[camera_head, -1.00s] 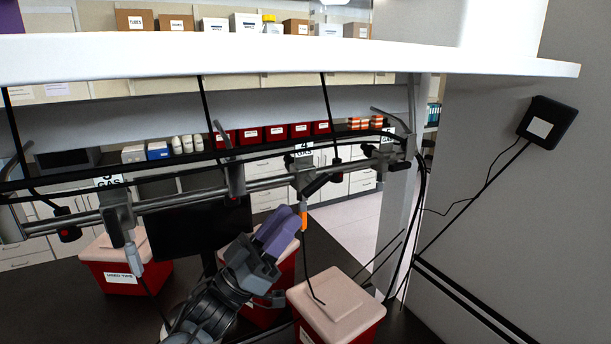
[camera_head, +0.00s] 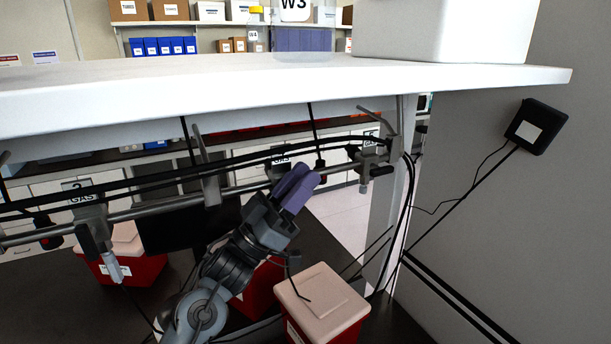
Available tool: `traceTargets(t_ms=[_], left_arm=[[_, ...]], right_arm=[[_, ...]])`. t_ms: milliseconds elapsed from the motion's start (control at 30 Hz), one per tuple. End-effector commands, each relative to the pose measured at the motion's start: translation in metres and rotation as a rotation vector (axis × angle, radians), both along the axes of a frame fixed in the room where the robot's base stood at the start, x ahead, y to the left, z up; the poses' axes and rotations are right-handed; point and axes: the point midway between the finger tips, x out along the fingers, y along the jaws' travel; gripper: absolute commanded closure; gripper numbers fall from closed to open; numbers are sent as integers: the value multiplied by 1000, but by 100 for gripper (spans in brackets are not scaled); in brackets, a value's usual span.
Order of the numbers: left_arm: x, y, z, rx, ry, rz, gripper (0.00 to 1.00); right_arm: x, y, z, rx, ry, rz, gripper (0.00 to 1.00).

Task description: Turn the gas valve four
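A dark pipe with gas valves runs under the white shelf. A small tag reading GAS (camera_head: 281,158), its number mostly covered, hangs at the pipe behind my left gripper. In the earlier view, this tag shows a 4. My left gripper (camera_head: 297,187) has two purple fingers close together, pointing up and right at the pipe just below this tag. The fingers and gripper body hide valve four and its orange handle, so I cannot tell whether they touch or grip it. My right gripper is not in view.
The white shelf (camera_head: 140,84) overhangs the pipe. Another gas valve (camera_head: 93,232) is at left, and a pipe fitting (camera_head: 373,165) is at right. Red bins with pale lids, one of them (camera_head: 322,303) at front right, stand below. A grey wall (camera_head: 520,230) closes the right side.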

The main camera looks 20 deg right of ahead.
Motion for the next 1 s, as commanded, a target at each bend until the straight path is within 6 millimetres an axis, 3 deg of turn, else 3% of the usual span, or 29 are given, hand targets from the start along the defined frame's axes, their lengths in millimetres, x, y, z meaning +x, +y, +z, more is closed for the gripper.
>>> traceTargets(t_ms=[233,433,767,1000], left_arm=[[0,0,0,1,1,1,73],[0,0,0,1,1,1,100],[1,0,1,41,4,2,100],[1,-2,1,174,13,2,100]], right_arm=[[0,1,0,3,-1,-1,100],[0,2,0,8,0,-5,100],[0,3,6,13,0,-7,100],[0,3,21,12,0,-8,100]])
